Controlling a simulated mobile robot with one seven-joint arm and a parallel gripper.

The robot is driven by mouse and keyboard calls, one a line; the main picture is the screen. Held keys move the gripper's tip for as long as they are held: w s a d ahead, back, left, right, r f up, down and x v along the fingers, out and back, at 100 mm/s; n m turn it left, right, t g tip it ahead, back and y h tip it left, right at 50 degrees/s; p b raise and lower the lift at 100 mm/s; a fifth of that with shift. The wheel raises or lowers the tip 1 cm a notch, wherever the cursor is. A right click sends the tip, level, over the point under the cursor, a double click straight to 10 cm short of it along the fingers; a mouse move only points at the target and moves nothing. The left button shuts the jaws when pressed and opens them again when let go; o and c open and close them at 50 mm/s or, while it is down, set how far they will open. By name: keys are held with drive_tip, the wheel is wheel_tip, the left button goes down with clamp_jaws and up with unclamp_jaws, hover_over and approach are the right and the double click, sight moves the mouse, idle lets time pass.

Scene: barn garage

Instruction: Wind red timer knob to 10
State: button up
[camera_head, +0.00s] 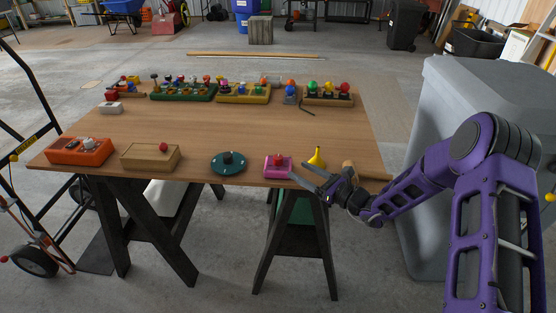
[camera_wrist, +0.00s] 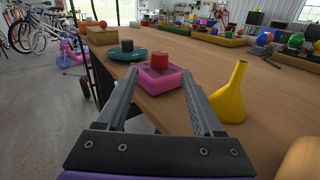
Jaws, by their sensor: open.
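The red timer knob (camera_head: 279,160) sits on top of a pink square base (camera_head: 277,171) near the front edge of the wooden table. In the wrist view the red knob (camera_wrist: 159,61) and pink base (camera_wrist: 158,80) stand just beyond and between my fingertips. My gripper (camera_head: 301,178) is open and empty, at the table's front edge to the right of the pink base. In the wrist view my gripper's two fingers (camera_wrist: 160,72) point toward the base, spread apart. The knob's dial marks are too small to read.
A yellow funnel-like object (camera_wrist: 231,97) stands close to the right finger. A green disc with a black knob (camera_head: 228,162) and a wooden box with a red knob (camera_head: 150,155) lie left. An orange box (camera_head: 80,150) is farther left. The table's middle (camera_head: 220,125) is clear.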

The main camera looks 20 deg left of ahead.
sight(282, 161)
drive_tip(key=x, duration=0.9)
drive_tip(key=shift+w+a+b, duration=0.15)
drive_tip(key=shift+a+b, duration=0.15)
drive_tip(key=shift+c, duration=0.2)
clamp_jaws()
